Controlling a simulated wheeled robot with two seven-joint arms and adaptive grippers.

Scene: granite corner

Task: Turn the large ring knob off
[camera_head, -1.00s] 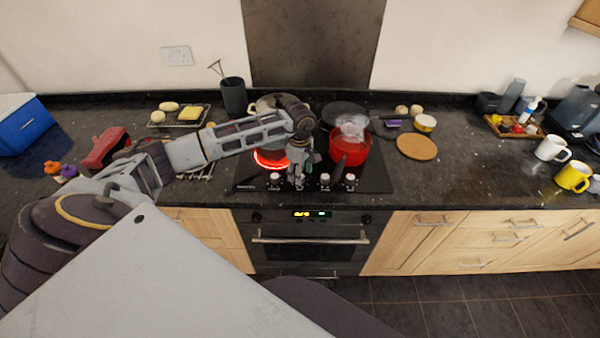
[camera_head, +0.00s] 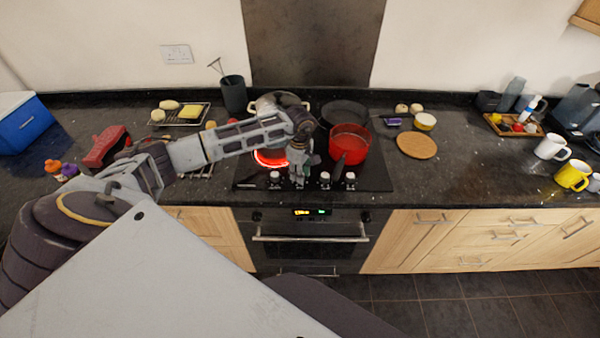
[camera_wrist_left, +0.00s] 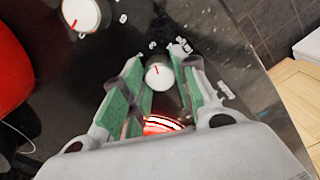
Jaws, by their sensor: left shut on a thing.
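The black hob (camera_head: 375,178) has a row of white knobs along its front edge. My left gripper (camera_head: 299,180) reaches down over the second knob from the left and mostly hides it in the head view. In the left wrist view that knob (camera_wrist_left: 158,76) sits between the green-padded fingers, and the gripper (camera_wrist_left: 163,66) is shut on it. Its red mark points roughly up in that picture. A ring burner (camera_head: 268,158) glows red behind the knobs; part of it shows in the wrist view (camera_wrist_left: 163,124). My right gripper is not in view.
A red pot (camera_head: 349,145) stands on the hob right of my gripper, with a dark pan (camera_head: 345,112) behind it. A neighbouring knob (camera_wrist_left: 82,14) is close by. A round wooden board (camera_head: 417,145) lies to the right. The worktop (camera_head: 465,170) beyond it is mostly clear.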

